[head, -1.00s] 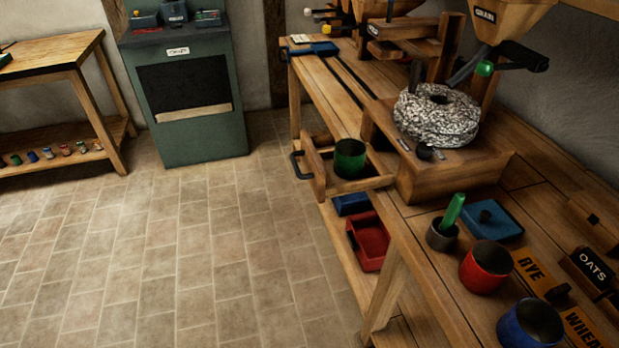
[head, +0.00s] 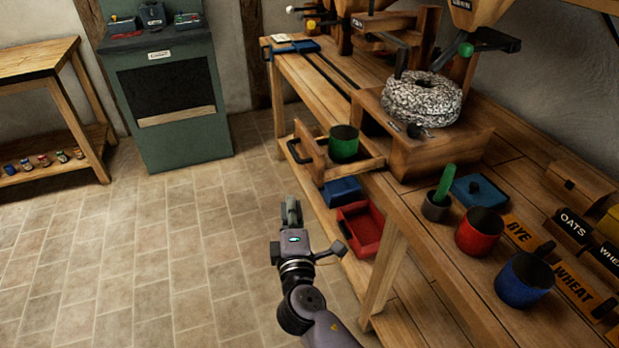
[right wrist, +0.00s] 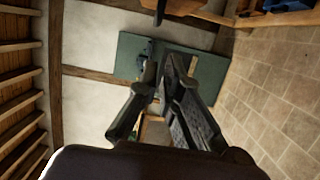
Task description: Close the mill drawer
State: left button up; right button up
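The wooden mill drawer (head: 313,160) is pulled out from the mill base (head: 400,150), with its black handle (head: 296,151) on the front. A green cup (head: 344,144) stands in the drawer. The round speckled millstone (head: 422,98) sits on top of the base. My right gripper (head: 291,208) is in front of the bench, nearer to me than the drawer and apart from it. In the right wrist view its two fingers (right wrist: 161,75) have a narrow gap between them and hold nothing. My left gripper is not in view.
A red tray (head: 361,229) and a blue box (head: 343,191) sit on the shelf below the drawer. Red (head: 479,232) and blue (head: 524,280) cups stand on the bench top. A green cabinet (head: 166,95) stands behind. The tiled floor (head: 150,240) to the left is clear.

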jog(key=w, duration=0.9)
jog(key=shift+a, duration=0.3)
grip_shut()
pick_arm(q)
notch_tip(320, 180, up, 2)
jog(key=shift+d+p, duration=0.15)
jog(key=shift+p, duration=0.8)
pick_arm(e)
jog(key=d, duration=0.2)
jog(key=w+d, duration=0.1)
jog(key=shift+w+d+f, duration=0.1)
jog(key=shift+w+d, duration=0.1)
jog(key=shift+d, duration=0.2)
jog(key=shift+d, duration=0.1)
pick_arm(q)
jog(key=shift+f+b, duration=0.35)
pick_arm(e)
jog(key=w+d, duration=0.2)
jog(key=d, duration=0.4)
jog(key=w+d, duration=0.2)
jog(key=d, duration=0.4)
jog(key=w+d, duration=0.2)
jog(key=d, duration=0.4)
jog(key=shift+d, duration=0.1)
